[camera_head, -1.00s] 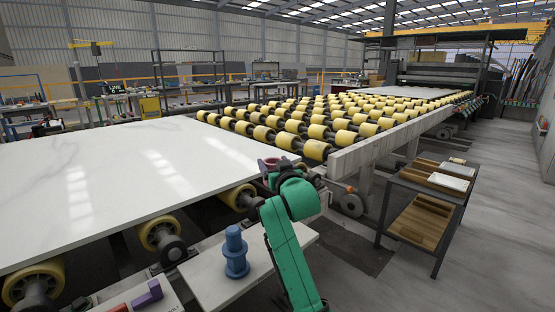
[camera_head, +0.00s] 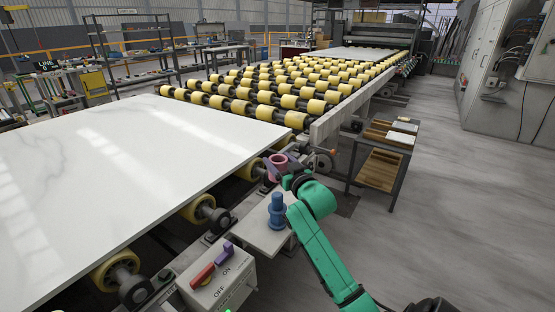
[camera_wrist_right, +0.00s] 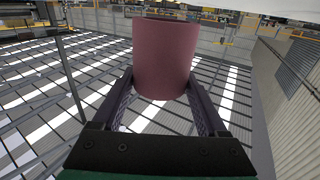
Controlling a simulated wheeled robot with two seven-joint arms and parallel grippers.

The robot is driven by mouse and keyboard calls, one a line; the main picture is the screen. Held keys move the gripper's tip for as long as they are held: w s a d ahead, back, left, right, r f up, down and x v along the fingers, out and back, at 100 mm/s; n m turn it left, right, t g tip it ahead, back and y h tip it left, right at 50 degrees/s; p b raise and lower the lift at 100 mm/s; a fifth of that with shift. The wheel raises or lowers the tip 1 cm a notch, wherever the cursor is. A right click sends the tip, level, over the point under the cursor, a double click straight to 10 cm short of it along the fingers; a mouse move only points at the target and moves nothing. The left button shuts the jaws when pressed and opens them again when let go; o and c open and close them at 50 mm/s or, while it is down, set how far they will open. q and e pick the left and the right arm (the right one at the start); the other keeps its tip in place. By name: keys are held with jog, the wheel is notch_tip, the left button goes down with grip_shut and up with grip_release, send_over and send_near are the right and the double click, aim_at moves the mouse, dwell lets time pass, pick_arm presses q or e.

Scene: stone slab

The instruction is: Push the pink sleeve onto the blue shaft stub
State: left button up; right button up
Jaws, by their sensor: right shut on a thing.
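The pink sleeve (camera_head: 278,160) is held upright by my right gripper (camera_head: 281,172), beyond the blue shaft stub in the head view. In the right wrist view the pink sleeve (camera_wrist_right: 165,58) sits between the two dark fingers (camera_wrist_right: 160,100), which press on its sides. The blue shaft stub (camera_head: 277,212) stands upright on a pale plate (camera_head: 254,232), with a wider lower part and a narrower top. Nothing is on the stub. The sleeve is apart from it. My left gripper is not in view.
A large white slab (camera_head: 110,170) lies on rollers at the left, its edge close to the sleeve. A control box (camera_head: 224,280) with red and purple handles stands in front of the plate. A cart (camera_head: 377,165) is at the right. Open floor lies right of my arm.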

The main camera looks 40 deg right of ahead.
jog(key=shift+a+r, duration=0.15)
jog(key=shift+r, duration=0.05)
jog(key=shift+a+f, duration=0.15)
notch_tip(320, 180, down, 6)
jog(key=b, duration=0.3)
jog(key=shift+r, duration=0.2)
jog(key=shift+p, duration=0.3)
dwell(0.5)
dwell(0.3)
jog(key=shift+p, duration=0.4)
